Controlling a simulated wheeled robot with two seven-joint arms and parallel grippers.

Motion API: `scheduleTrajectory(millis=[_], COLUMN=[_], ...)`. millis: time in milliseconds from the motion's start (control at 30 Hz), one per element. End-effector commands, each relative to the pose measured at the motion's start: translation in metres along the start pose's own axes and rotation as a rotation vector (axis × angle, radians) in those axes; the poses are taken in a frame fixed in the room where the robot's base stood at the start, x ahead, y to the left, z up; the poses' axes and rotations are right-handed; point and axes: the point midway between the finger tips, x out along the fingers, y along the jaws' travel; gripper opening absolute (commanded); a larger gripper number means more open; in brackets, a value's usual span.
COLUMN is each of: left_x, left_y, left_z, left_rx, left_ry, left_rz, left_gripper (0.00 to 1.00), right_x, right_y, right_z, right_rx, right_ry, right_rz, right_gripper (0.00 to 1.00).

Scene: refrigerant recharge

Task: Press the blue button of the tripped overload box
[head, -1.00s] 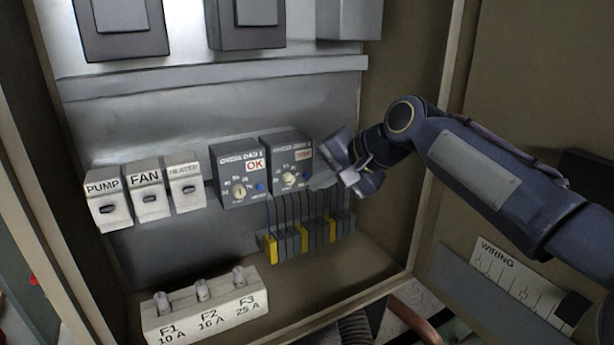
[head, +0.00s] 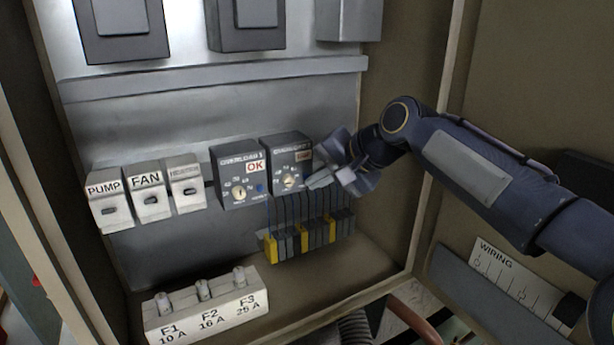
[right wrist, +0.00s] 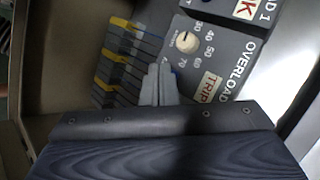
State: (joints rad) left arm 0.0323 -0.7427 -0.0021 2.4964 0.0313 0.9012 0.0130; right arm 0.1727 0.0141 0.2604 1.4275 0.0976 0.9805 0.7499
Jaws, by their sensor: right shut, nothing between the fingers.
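The tripped overload box (head: 287,153) is the right one of two dark grey boxes inside the cabinet. Its label reads TRIP (right wrist: 210,87) in the right wrist view, and its dial shows beside that. My right gripper (head: 312,183) is shut and empty, with its fingertips at the lower right of this box. In the right wrist view the closed fingertips (right wrist: 160,72) lie against or just before the box face. A sliver of the blue button (right wrist: 174,70) shows beside them; the rest is hidden. I cannot tell whether they touch. My left gripper is not in view.
The other overload box (head: 240,172), marked OK, stands close on the left with its own blue button (head: 260,188). Terminal blocks (head: 310,238) with wires sit below. PUMP, FAN and HEATER switches (head: 148,194) are at left; a fuse block (head: 205,305) is lower. The cabinet's right wall is near my arm.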

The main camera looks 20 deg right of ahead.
Motion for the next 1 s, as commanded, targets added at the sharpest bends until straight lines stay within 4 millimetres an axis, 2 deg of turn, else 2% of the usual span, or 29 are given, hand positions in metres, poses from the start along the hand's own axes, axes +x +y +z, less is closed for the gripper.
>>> scheduleTrajectory(millis=[1000], left_x=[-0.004], left_y=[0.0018], left_z=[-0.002], left_rx=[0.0], left_ry=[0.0], left_rz=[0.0], left_gripper=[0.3], right_x=[0.0049], right_y=[-0.0036], right_z=[-0.0037], right_rx=[0.0], right_ry=[0.0], right_rz=[-0.001], right_gripper=[0.0])
